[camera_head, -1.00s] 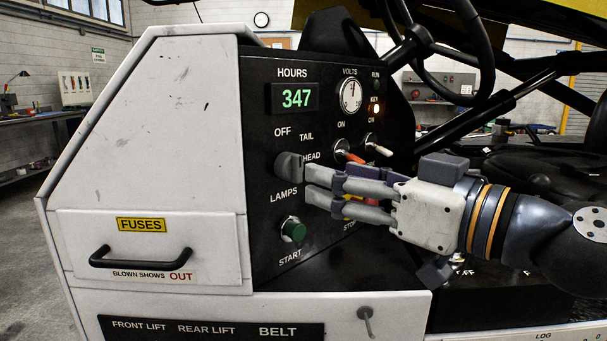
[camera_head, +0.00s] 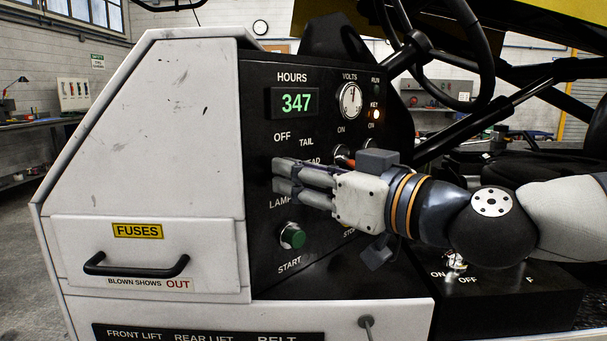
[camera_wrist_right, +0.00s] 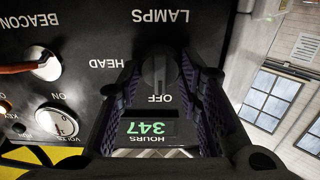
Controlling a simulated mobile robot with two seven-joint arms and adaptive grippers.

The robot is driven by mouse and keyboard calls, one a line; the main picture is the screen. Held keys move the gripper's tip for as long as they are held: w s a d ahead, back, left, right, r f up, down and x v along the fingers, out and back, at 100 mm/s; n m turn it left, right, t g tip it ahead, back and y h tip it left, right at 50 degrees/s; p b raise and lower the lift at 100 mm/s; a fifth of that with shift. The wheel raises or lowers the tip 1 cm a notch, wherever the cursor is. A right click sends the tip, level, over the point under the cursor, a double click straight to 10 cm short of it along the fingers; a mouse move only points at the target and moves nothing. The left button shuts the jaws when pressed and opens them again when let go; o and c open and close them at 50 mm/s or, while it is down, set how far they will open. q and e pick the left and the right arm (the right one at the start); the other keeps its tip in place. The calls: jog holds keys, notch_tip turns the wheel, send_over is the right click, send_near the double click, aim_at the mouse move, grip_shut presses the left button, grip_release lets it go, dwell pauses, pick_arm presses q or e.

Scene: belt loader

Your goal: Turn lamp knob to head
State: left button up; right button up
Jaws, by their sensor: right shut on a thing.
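The lamp knob (camera_wrist_right: 158,72) is a dark grey knob on the black panel (camera_head: 262,225), above the LAMPS label. In the right wrist view, which is upside down, it sits between my two dark ridged fingers. The OFF label shows beside it, and the HEAD label lies just left of my fingers. In the head view my right gripper (camera_head: 276,175) reaches in from the right, its fingers over the knob and hiding it. It is shut on the knob. My left gripper is not in view.
The green START button (camera_head: 292,236) is just below my right fingers. The hours display (camera_head: 295,102) and volts gauge (camera_head: 350,98) are above. A toggle with an orange lever (camera_head: 343,153) is close above my gripper. The fuse drawer handle (camera_head: 136,267) sticks out at lower left.

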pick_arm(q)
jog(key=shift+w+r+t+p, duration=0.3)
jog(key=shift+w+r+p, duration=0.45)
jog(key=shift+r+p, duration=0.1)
pick_arm(e)
jog(key=shift+f+m, duration=0.1)
jog(key=shift+m, duration=8.8)
jog(key=o, duration=1.2)
jog(key=shift+c, duration=0.2)
jog(key=shift+w, duration=0.1)
